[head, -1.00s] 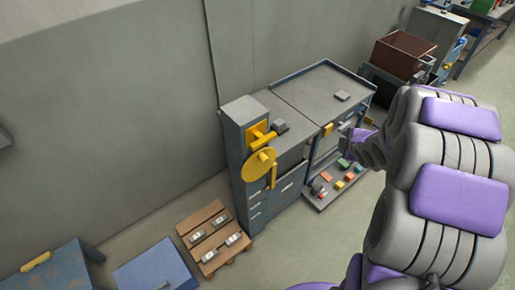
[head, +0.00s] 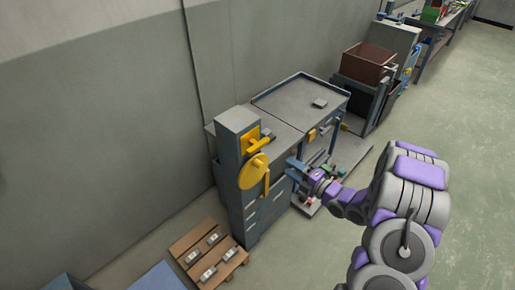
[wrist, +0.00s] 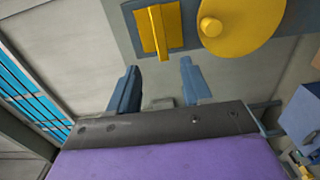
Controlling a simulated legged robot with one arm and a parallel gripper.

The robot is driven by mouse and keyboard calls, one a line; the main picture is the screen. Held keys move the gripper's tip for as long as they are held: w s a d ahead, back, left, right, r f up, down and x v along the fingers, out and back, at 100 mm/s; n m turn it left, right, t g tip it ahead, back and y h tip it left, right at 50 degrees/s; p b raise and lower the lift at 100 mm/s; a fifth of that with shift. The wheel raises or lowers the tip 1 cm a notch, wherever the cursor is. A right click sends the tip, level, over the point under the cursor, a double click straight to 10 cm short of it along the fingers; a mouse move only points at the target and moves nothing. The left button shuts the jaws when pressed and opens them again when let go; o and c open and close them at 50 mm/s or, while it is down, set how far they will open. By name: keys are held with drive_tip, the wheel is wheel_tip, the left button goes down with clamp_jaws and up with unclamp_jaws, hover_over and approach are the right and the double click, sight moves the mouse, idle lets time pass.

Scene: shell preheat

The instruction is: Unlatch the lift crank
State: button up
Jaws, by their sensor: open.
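The lift crank is a yellow disc (head: 252,172) with a yellow handle hanging at its right side, on a blue-grey column (head: 236,125). Above it is a yellow plate with a protruding bar, seemingly the latch (head: 250,140). In the wrist view, the latch plate (wrist: 150,28) and its bar are at the top centre, with the crank disc (wrist: 240,28) and its round knob to the right. My gripper (head: 291,166) is right of the crank in the head view. In the wrist view my gripper (wrist: 159,80) is open and empty, its fingers apart below the bar's end.
A grey workbench (head: 290,105) adjoins the column, with drawers below. A wooden pallet (head: 229,261) with several metal blocks lies on the floor in front. A brown bin (head: 368,62) stands farther back. Open floor (head: 470,150) lies to the right.

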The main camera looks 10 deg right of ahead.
sight(260, 148)
drive_tip(key=b+x, duration=0.2)
drive_tip(key=x, duration=1.4)
drive_tip(key=shift+w+a+f, duration=0.1)
drive_tip(key=shift+w+a, duration=0.05)
drive_tip(key=shift+a, duration=0.05)
drive_tip(key=shift+c, duration=0.5)
clamp_jaws()
